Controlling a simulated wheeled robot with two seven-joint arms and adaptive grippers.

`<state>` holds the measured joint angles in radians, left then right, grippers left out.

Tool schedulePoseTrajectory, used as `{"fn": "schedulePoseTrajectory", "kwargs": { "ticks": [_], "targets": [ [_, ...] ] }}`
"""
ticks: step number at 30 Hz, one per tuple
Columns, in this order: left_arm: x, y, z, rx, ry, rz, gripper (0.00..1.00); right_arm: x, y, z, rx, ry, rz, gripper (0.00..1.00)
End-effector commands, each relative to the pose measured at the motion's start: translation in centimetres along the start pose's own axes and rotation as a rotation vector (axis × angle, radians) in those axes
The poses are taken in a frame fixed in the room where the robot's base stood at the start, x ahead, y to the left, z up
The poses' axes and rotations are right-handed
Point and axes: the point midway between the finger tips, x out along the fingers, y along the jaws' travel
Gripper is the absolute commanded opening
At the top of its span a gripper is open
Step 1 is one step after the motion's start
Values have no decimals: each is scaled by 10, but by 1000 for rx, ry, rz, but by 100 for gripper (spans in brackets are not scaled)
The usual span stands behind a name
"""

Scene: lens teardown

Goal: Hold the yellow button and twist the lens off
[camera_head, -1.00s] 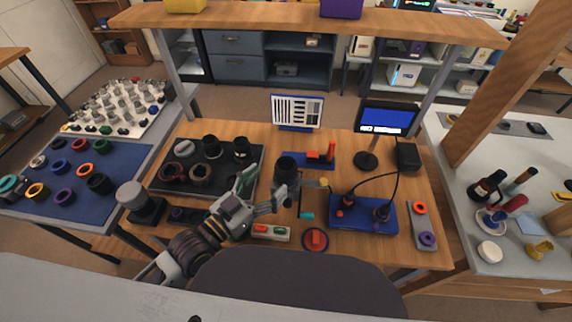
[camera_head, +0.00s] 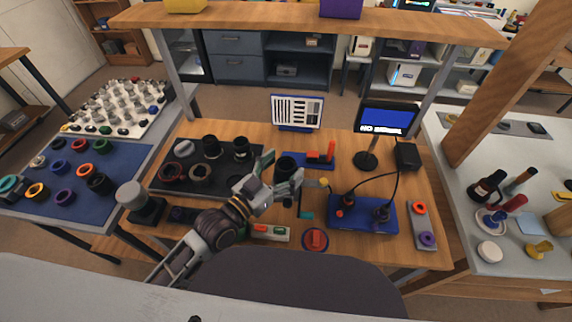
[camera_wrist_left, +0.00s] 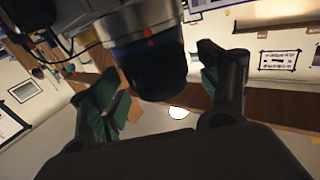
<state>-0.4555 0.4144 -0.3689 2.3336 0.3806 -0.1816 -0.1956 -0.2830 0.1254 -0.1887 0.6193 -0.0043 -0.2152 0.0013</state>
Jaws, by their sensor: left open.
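The black lens (camera_head: 286,164) stands at the middle of the wooden bench in the head view, partly hidden by my gripper. A yellow button (camera_head: 323,182) shows just to its right. My left gripper (camera_head: 282,172) is open, its fingers reaching up to the lens. In the left wrist view the dark lens barrel (camera_wrist_left: 155,72), with a blue band and a small red dot, hangs between the spread green-padded fingers (camera_wrist_left: 160,95). I cannot tell whether either finger touches it. My right gripper is in neither view.
A black tray (camera_head: 160,185) with several lens parts lies left of the gripper. A blue box (camera_head: 365,214) with cables and a small monitor (camera_head: 386,119) stand to the right. A red round button (camera_head: 315,239) and a switch strip (camera_head: 270,232) lie in front.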

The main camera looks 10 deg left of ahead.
Motion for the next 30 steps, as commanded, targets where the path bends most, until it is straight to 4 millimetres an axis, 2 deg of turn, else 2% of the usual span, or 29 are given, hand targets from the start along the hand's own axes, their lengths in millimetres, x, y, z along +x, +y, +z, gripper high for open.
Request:
{"fn": "schedulePoseTrajectory", "kwargs": {
  "ticks": [7, 18, 30],
  "targets": [
    [11, 0, -1, -1, 1, 0, 77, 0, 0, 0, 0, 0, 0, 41],
    [12, 0, 0, -1, 0, 1, 75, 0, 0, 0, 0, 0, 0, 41],
    [12, 0, 0, 0, 0, 1, 24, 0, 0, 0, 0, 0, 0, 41]
  ]
}}
